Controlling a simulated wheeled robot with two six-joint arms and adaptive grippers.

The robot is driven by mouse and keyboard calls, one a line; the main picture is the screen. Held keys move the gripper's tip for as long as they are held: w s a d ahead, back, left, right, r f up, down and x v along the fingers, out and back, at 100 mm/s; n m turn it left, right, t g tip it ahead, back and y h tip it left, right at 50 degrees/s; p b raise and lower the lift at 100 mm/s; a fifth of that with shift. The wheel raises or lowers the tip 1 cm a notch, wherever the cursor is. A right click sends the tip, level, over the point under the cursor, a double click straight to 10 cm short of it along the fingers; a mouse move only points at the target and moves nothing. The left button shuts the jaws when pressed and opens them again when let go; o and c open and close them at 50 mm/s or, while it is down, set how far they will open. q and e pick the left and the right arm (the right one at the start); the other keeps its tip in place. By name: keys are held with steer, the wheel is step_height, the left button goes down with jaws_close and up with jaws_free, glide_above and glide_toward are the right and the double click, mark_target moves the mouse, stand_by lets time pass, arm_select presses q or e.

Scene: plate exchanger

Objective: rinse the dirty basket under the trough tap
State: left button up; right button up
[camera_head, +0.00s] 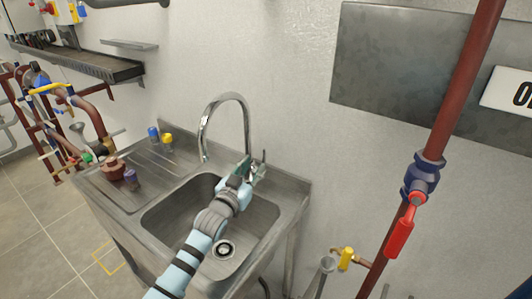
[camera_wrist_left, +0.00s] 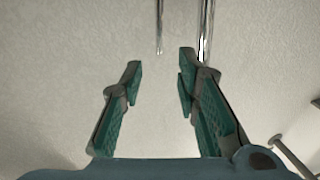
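The trough is a steel sink (camera_head: 168,235) with a bare basin and a round drain (camera_head: 224,249). Its chrome gooseneck tap (camera_head: 203,130) arches at the back; chrome tubes of the tap (camera_wrist_left: 206,30) show in the left wrist view. My left gripper (camera_head: 249,168) is above the basin's back edge, near the tap base and a small upright lever (camera_head: 263,157). In the left wrist view my left gripper (camera_wrist_left: 161,64) has its fingers apart with nothing between them. No basket is clearly recognisable. A squat brown part (camera_head: 112,168) stands on the drainboard. My right gripper is not in view.
A brown vertical pipe with a red-handled valve (camera_head: 399,232) stands to the right. More pipework (camera_head: 95,112) is at the left.

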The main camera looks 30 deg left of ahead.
mark_target(264, 154)
arm_select(q)
steer(key=w+b, duration=0.1)
steer(key=w, duration=0.2)
steer(key=w+b, duration=0.1)
steer(key=w, duration=0.2)
steer(key=w+f+b, duration=0.1)
steer(key=w+b, duration=0.1)
steer(key=shift+w+a+f, duration=0.1)
steer(key=shift+w+a, duration=0.2)
steer(key=shift+w, duration=0.4)
steer(key=shift+r, duration=0.25)
steer(key=shift+s+r, duration=0.1)
steer(key=shift+r, duration=0.1)
steer(key=shift+f, duration=0.1)
jaws_close()
